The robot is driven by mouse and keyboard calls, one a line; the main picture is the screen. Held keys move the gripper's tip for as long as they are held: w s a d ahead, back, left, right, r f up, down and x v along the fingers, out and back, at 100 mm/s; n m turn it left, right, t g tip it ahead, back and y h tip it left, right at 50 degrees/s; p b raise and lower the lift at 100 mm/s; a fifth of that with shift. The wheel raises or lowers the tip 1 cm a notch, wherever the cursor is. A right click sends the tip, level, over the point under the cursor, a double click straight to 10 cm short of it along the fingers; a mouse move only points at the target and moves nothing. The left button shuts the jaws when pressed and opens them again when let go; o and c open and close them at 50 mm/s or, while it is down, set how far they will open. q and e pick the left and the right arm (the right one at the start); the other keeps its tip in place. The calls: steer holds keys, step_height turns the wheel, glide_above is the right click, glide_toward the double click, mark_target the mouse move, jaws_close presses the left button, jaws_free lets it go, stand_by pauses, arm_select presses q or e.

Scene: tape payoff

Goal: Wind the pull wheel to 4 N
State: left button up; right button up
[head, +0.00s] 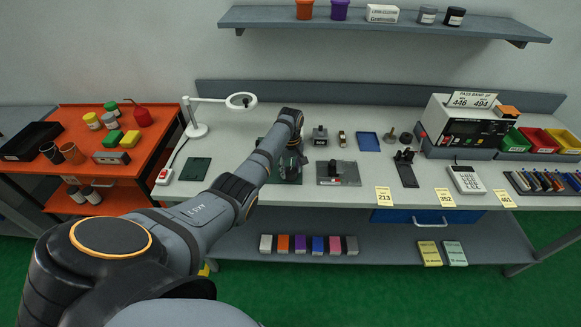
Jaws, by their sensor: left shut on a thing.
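My left arm reaches in from the lower left across the bench, and its gripper (291,164) points down at a dark green plate (287,180). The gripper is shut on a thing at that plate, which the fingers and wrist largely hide. I cannot make out a pull wheel or a force reading there. A black stand (405,160) is farther right. My right gripper is not in view.
A calculator (466,180) is near the front edge. An orange cart (80,125) adjoins the left.

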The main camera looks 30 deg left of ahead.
mark_target(291, 170)
arm_select(q)
steer(key=m+p, duration=0.1)
steer(key=m, duration=0.1)
steer(key=shift+r+m, duration=0.2)
steer(key=shift+m, duration=0.2)
steer(key=m+p, duration=0.1)
steer(key=m, duration=0.1)
steer(key=shift+m, duration=0.4)
steer(key=m+p, duration=0.1)
steer(key=m, duration=0.3)
steer(key=shift+f+m, duration=0.1)
steer(key=shift+m, duration=0.6)
steer(key=o, duration=1.1)
steer(key=shift+o, duration=0.2)
step_height(291, 170, up, 12)
